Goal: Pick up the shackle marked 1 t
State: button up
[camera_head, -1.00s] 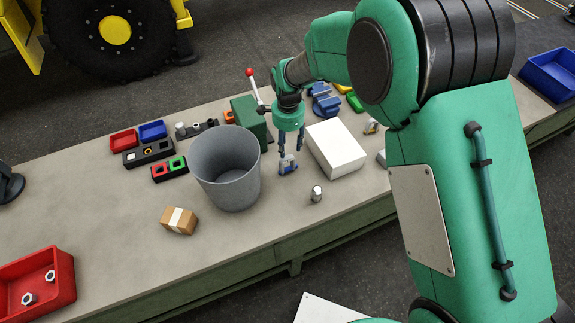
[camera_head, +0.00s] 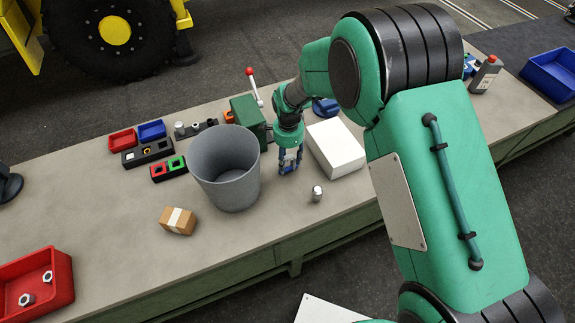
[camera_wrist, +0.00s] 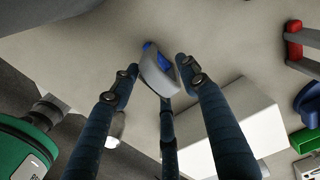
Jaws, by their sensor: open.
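A shackle with a grey bow and a blue part (camera_wrist: 157,76) lies on the workbench in the wrist view. No marking on it can be read. My gripper (camera_head: 289,168) points down over it, its fingers spread and open. In the wrist view the fingertips stand on both sides of the shackle, with a third finger below it in the picture. I cannot tell whether any finger touches it. In the head view the shackle is mostly hidden by the fingers.
A grey bin (camera_head: 226,178) stands close left of my gripper, and a white box (camera_head: 336,148) close right. A small metal cylinder (camera_head: 317,194) stands in front. A green machine with a red-knobbed lever (camera_head: 250,112) is behind. The front left bench is mostly clear around a carton (camera_head: 178,220).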

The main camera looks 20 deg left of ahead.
aim_at(289, 169)
jog(key=shift+d+f+b, duration=0.15)
jog(key=shift+f+b, duration=0.3)
jog(key=shift+f, duration=2.15)
grip_shut()
